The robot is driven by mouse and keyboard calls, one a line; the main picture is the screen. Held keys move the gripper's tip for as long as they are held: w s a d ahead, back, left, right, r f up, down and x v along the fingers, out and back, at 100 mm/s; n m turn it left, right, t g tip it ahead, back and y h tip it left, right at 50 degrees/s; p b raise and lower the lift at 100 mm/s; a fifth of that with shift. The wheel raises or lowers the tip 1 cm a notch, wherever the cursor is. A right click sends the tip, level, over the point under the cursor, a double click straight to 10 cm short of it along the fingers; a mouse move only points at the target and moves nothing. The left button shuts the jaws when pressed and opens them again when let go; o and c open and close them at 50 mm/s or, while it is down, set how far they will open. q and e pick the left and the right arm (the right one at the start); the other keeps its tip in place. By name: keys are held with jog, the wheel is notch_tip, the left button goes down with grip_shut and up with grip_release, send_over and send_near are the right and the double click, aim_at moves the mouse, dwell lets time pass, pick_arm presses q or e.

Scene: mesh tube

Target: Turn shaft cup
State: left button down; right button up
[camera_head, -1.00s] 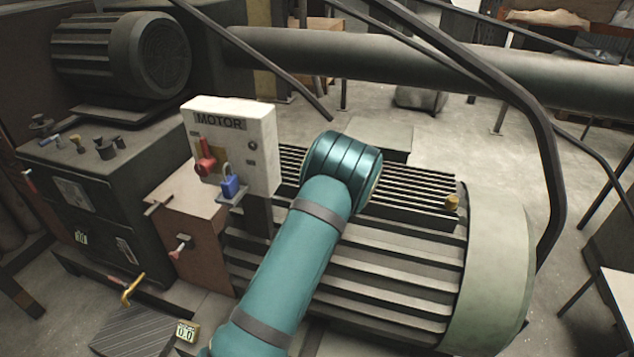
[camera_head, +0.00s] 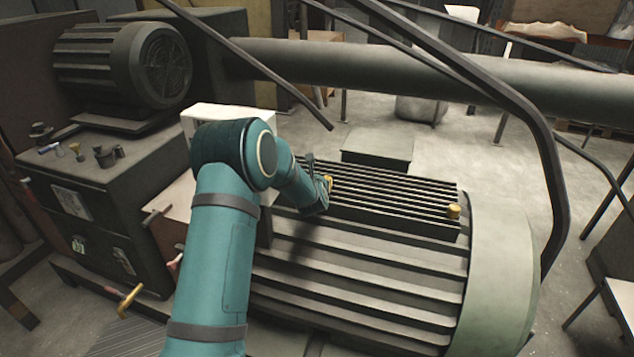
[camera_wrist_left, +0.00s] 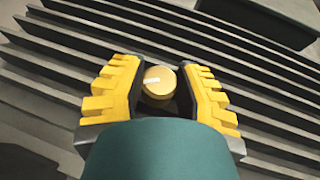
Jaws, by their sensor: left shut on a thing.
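A small round brass-yellow shaft cup (camera_wrist_left: 159,82) with a pale mark on top sits between the yellow fingers of my left gripper (camera_wrist_left: 161,90), which is shut on it. In the head view my left gripper (camera_head: 322,188) is over the left part of the ribbed motor top, where a bit of yellow shows beside it. A second brass-yellow cup (camera_head: 453,211) stands upright at the right end of the ribbed top, apart from the gripper. My right gripper is not in view.
The large finned motor (camera_head: 370,270) fills the middle. A white switch box (camera_head: 230,112) is mostly hidden behind my left arm. Dark bent rails (camera_head: 545,150) and a thick pipe (camera_head: 420,75) cross behind and to the right. A smaller motor (camera_head: 125,58) stands at the back left.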

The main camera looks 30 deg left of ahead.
pick_arm(q)
jog(key=shift+a+r, duration=0.1)
dwell(0.4)
jog(key=c, duration=0.6)
grip_release()
jog(key=v, duration=1.2)
